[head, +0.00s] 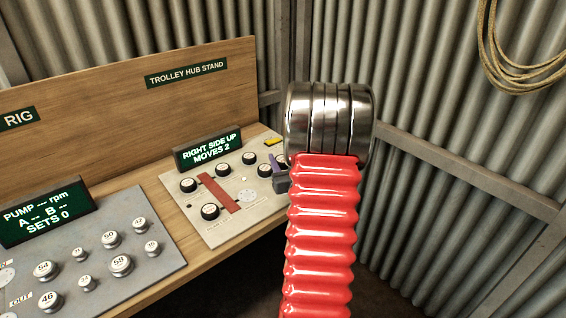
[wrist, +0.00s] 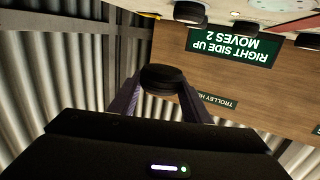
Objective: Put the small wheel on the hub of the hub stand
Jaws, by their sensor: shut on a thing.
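My gripper (wrist: 162,84) is shut on a small black wheel (wrist: 163,77), which sits between the two purple-grey fingertips, clear of the board in the wrist view. In the head view my arm hides most of the gripper; only a grey-purple part (head: 279,178) shows at the board's right edge. The hub stand (head: 222,229) is a pale board. A pale round disc with small marks (head: 247,195) lies on its front right part; I cannot tell if this is the hub. Several black wheels with white centres, such as one at front left (head: 210,212), stand on the board.
A red bar (head: 218,194) lies across the hub stand. Its sign (head: 208,149) reads "RIGHT SIDE UP MOVES 2". A yellow piece (head: 274,142) is at the back right. A pump panel with several numbered knobs (head: 121,264) is at left. A wooden backboard (head: 120,90) stands behind.

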